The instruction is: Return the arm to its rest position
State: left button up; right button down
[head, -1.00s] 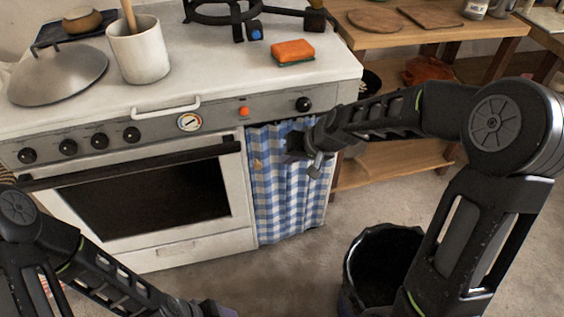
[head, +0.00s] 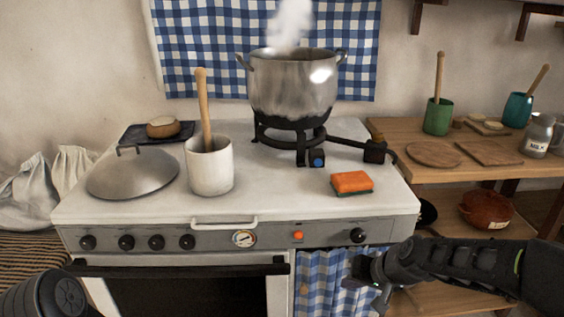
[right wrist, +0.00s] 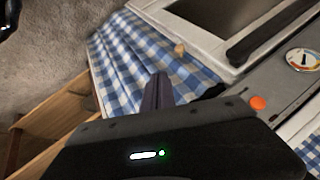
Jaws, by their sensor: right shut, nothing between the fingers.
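My right arm comes in from the right in the head view. Its gripper (head: 376,283) is in front of the blue checked curtain (head: 325,290) below the stove's front panel. In the right wrist view the fingers of this gripper (right wrist: 157,92) are together and empty, with the curtain (right wrist: 125,55) behind them. My left arm shows only as a dark link at the lower left of the head view. The left gripper is out of the frame.
The white stove (head: 270,203) carries a steaming pot (head: 285,95) on a burner, an orange sponge (head: 352,181), a white crock (head: 208,172) with a wooden handle and a metal lid (head: 132,176). A wooden shelf (head: 400,136) with boards and a milk jug (head: 538,137) stands to the right.

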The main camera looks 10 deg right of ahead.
jog(key=s+a+f, duration=0.2)
jog(key=a+f, duration=0.1)
jog(key=f, duration=0.5)
jog(key=s+a+f, duration=0.2)
jog(key=f, duration=0.5)
jog(key=s+a+f+n+g, duration=0.1)
jog(key=s+a+f+g, duration=0.1)
jog(key=s+a+f, duration=0.4)
jog(key=s+a+f+g, duration=0.15)
jog(key=s+f, duration=0.25)
jog(key=s, duration=0.4)
jog(key=s+a+f+n+g, duration=0.1)
jog(key=s+a+f+g, duration=0.15)
jog(key=s+f, duration=0.4)
notch_tip(320, 180, up, 18)
jog(key=p, duration=1.5)
jog(key=shift+a+f+m+t+y+p, duration=0.2)
jog(key=shift+m+t+y+p, duration=0.1)
jog(key=shift+y+p, duration=0.1)
jog(key=shift+f, duration=0.1)
